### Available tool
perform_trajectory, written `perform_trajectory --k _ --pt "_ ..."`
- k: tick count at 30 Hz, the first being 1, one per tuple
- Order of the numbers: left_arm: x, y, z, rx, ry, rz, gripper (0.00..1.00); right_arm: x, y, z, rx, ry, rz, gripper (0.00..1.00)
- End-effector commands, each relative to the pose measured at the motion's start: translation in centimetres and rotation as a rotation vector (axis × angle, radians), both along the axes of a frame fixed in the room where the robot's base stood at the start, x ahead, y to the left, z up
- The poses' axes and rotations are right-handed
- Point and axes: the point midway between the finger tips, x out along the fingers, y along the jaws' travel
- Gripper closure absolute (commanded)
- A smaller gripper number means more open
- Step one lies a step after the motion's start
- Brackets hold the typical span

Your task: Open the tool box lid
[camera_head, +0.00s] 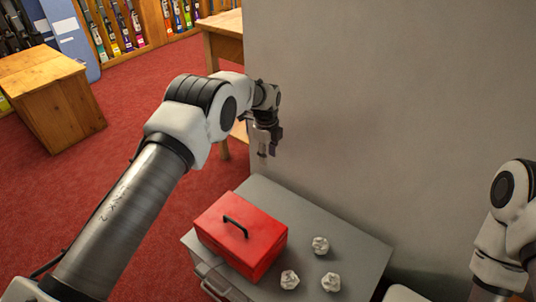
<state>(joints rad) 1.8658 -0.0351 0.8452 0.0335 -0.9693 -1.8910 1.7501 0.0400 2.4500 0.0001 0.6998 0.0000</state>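The red tool box (261,252) sits on the grey cabinet top, towards its left side. Its lid (213,224) is shut, and a black handle (235,227) stands up on it. My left gripper (263,153) hangs above and behind the box, pointing down and apart from it, in front of the grey wall. It is small and dark here, and I cannot tell whether its fingers are open or shut. My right arm shows at the right edge, but its gripper is out of view.
A wooden desk (50,95) and book shelves stand at the far left on red carpet.

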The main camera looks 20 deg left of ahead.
Motion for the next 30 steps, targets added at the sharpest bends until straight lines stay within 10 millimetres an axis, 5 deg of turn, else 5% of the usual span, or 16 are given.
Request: perform_trajectory --k 15,30 --pt "-0.5 0.2 10.9 -0.001 -0.002 0.000 0.63 0.0 0.0 0.0 0.000 0.000 0.000 1.00" --pt "-0.6 0.2 11.6 0.000 -0.001 0.000 0.63 0.0 0.0 0.0 0.000 0.000 0.000 1.00"
